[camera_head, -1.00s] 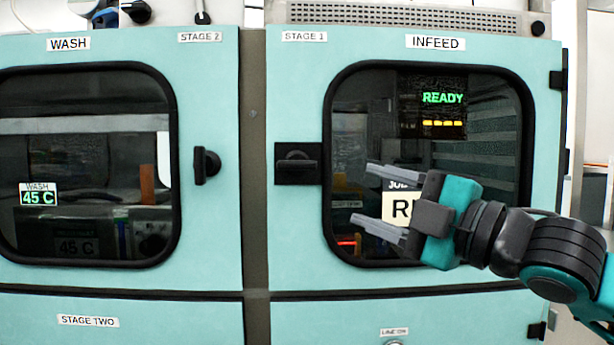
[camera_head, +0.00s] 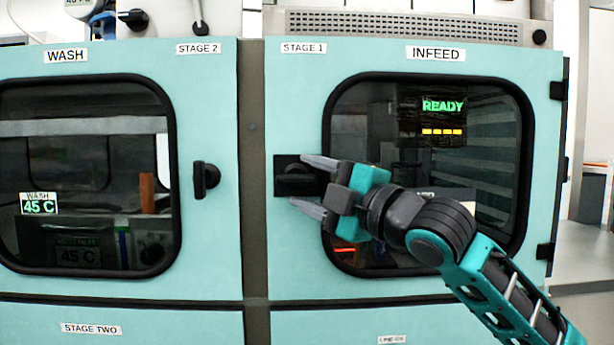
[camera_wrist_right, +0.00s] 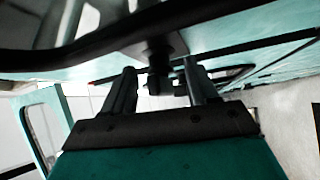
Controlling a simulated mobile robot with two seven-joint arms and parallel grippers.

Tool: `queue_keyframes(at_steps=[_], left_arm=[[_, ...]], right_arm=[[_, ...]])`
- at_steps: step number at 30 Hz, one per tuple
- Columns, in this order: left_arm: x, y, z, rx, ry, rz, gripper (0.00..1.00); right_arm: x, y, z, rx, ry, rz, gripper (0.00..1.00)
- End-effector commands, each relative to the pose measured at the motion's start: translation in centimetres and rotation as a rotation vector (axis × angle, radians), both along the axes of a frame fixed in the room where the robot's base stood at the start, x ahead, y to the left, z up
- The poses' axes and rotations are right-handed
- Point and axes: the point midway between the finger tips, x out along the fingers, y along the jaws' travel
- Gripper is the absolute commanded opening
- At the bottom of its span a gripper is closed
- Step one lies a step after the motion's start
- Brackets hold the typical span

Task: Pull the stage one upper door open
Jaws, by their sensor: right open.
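The stage one upper door (camera_head: 400,285) is teal, labelled STAGE 1 and INFEED, with a dark window, and looks shut. Its black handle (camera_head: 293,179) sits on a black plate at the door's left edge. My right gripper (camera_head: 306,182) is open, one finger above the handle and one below it in the head view. In the right wrist view the handle (camera_wrist_right: 159,82) shows between the two fingers. Whether the fingers touch it I cannot tell. My left gripper is not in view.
The stage two door (camera_head: 215,260) with its own black handle (camera_head: 206,179) stands to the left, past a grey post (camera_head: 255,130). Hinges (camera_head: 557,90) are on the right edge of the stage one door. A lower panel (camera_head: 340,325) lies beneath.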

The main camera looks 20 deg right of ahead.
Motion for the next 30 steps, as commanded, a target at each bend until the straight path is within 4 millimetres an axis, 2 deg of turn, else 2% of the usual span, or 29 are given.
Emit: queue_keyframes(at_steps=[4,13,30], left_arm=[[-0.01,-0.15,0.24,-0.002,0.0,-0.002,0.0],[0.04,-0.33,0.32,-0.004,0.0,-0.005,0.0],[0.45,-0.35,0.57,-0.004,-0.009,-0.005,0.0]], right_arm=[[0.83,0.49,0.24,0.001,0.0,0.001,0.58],[0.99,0.57,0.19,0.0,0.0,0.001,0.58],[0.97,0.55,0.18,0.0,0.0,0.0,0.05]])
